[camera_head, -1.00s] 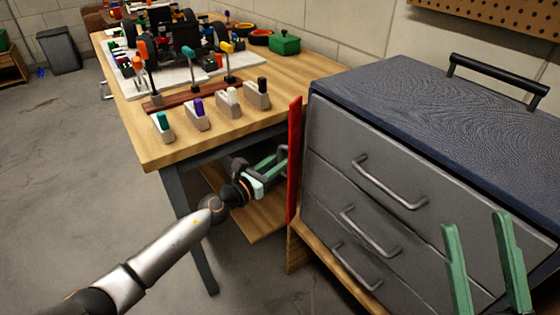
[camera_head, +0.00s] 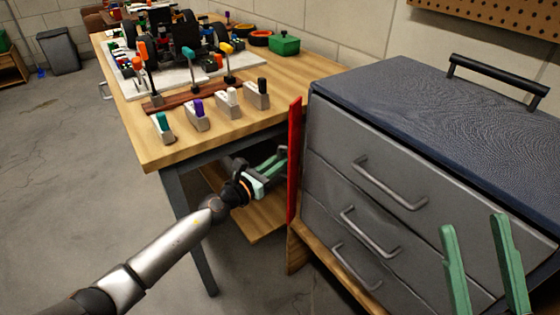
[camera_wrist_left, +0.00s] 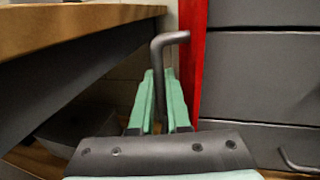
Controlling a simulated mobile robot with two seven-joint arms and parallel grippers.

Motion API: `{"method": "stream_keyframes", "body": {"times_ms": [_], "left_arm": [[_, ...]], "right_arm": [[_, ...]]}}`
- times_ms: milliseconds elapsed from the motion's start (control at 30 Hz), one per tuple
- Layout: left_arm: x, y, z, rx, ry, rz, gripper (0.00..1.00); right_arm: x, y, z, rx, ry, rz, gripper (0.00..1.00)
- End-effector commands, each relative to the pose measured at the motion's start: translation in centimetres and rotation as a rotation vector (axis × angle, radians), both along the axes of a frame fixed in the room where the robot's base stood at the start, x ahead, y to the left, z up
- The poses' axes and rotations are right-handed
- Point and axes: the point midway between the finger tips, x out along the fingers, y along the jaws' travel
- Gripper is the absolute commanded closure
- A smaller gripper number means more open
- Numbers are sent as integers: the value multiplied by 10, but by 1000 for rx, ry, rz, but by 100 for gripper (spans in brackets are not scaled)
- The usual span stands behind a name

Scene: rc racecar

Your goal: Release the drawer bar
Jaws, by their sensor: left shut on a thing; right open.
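The drawer bar (camera_head: 295,160) is a tall, narrow red strip standing upright along the left front edge of the grey drawer cabinet (camera_head: 345,135). It also shows in the left wrist view (camera_wrist_left: 190,60). A bent grey handle (camera_wrist_left: 158,55) reaches the red bar at its upper end. My left gripper (camera_head: 278,160) is left of the bar, below the table edge. In the left wrist view its green fingers (camera_wrist_left: 164,95) are shut on the handle's upright part. The handle's lower end is hidden. My right gripper (camera_head: 473,220) is open and empty in front of the drawers.
The cabinet has several drawers with grey handles (camera_head: 390,185). A wooden worktable (camera_head: 270,100) stands to the left, holding small upright blocks and a model car (camera_head: 185,45). Its edge is above my left gripper. A wooden lower shelf (camera_head: 260,220) is below it.

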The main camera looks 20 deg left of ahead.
Motion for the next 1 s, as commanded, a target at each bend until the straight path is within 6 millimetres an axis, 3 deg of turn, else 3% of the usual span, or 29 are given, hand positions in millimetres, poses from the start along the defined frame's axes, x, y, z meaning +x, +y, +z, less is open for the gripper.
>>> {"method": "stream_keyframes", "body": {"times_ms": [167,533,1000], "left_arm": [[1,1,-4,1,0,-29,100],[10,6,-5,-1,-2,-211,100],[19,7,0,-1,0,-447,100]], "right_arm": [[0,0,-14,3,4,2,50],[3,7,-67,-40,18,-18,50],[4,9,-77,-46,25,-23,50]]}}
